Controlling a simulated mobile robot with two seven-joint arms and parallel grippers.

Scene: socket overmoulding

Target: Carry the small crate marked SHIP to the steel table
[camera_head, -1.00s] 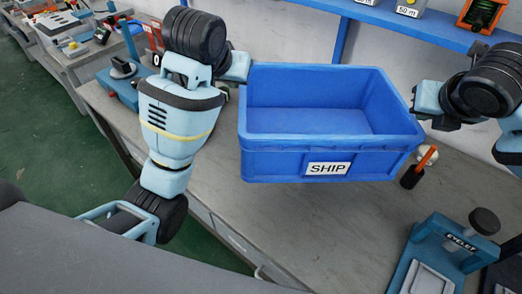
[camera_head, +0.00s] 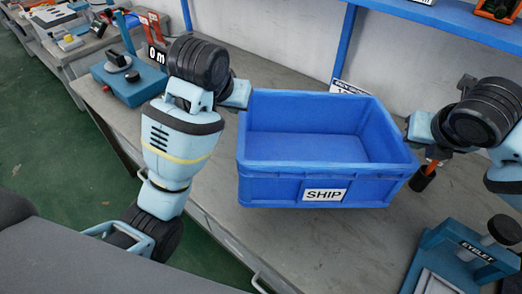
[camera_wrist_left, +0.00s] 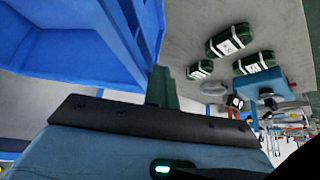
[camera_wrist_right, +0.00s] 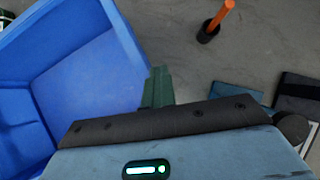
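The small blue crate marked SHIP (camera_head: 320,194) is upright and looks empty, in front of me over the grey worktop. My left gripper (camera_head: 243,94) is at its left end wall and my right gripper (camera_head: 408,130) is at its right end wall. Both appear shut on the crate's rim; only one dark green finger shows in each wrist view, in the left one (camera_wrist_left: 162,86) and in the right one (camera_wrist_right: 157,88), against the crate. The gap under the crate is hard to judge. I cannot identify the steel table in these views.
The grey worktop (camera_head: 255,222) holds an eyelet press (camera_head: 465,250) at the front right, a black cup with an orange handle (camera_head: 423,178) right of the crate, and a blue device (camera_head: 130,80) at the back left. A blue shelf (camera_head: 450,20) runs behind. Green floor (camera_head: 40,130) is open at left.

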